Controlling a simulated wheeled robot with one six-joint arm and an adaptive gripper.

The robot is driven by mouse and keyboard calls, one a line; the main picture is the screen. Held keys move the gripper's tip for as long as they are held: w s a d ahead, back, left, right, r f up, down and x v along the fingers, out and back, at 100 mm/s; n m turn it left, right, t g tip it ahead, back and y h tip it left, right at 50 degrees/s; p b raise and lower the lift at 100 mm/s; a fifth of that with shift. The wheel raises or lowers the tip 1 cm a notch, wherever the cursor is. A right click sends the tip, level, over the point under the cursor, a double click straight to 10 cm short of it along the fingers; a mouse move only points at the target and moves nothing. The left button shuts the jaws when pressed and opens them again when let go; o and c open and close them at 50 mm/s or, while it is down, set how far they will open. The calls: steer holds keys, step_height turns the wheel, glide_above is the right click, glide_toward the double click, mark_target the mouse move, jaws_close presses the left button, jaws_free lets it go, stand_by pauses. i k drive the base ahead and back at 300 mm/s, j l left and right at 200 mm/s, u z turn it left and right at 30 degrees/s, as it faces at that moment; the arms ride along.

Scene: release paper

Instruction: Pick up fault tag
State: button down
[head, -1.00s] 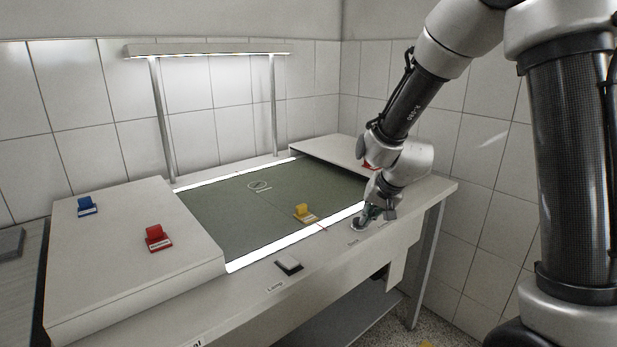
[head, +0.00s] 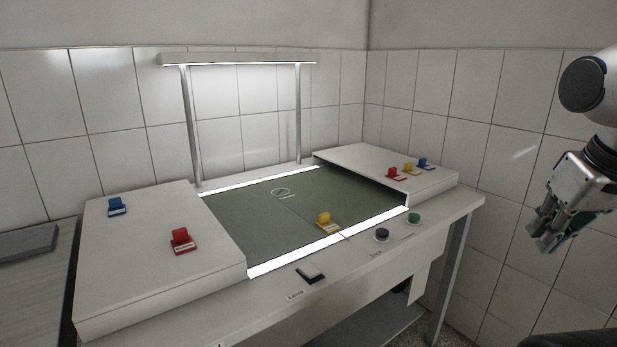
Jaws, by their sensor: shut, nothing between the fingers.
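Several small clip-like tags show in the head view, and I cannot tell by their looks which one is the fault tag. A yellow tag (head: 324,221) stands on the front edge of the dark green sheet (head: 250,222). A red tag (head: 182,240) and a blue tag (head: 117,206) stand on the left raised platform. Another red tag (head: 394,174), a yellow one (head: 411,169) and a blue one (head: 424,164) stand in a row on the right platform. My gripper (head: 541,247) is shut and empty, in the air right of the table, apart from every tag.
The left platform (head: 130,265) and right platform (head: 365,160) flank the lit green area. A lamp bar (head: 238,60) on two posts stands behind. A switch (head: 310,273), a black knob (head: 381,235) and a green knob (head: 414,218) line the front edge. Tiled walls close the back and right.

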mark_target(325, 222)
steer(key=i+l+u, duration=0.1)
steer(key=u, duration=0.3)
steer(key=l+u, duration=0.1)
steer(key=u, duration=0.3)
steer(key=i+l+u, duration=0.1)
steer(key=u, duration=0.3)
steer(key=l+u, duration=0.15)
steer(key=u, duration=0.2)
steer(key=l, duration=0.45)
steer(key=i+l, duration=0.15)
steer(key=l, duration=0.8)
steer(key=i, duration=0.05)
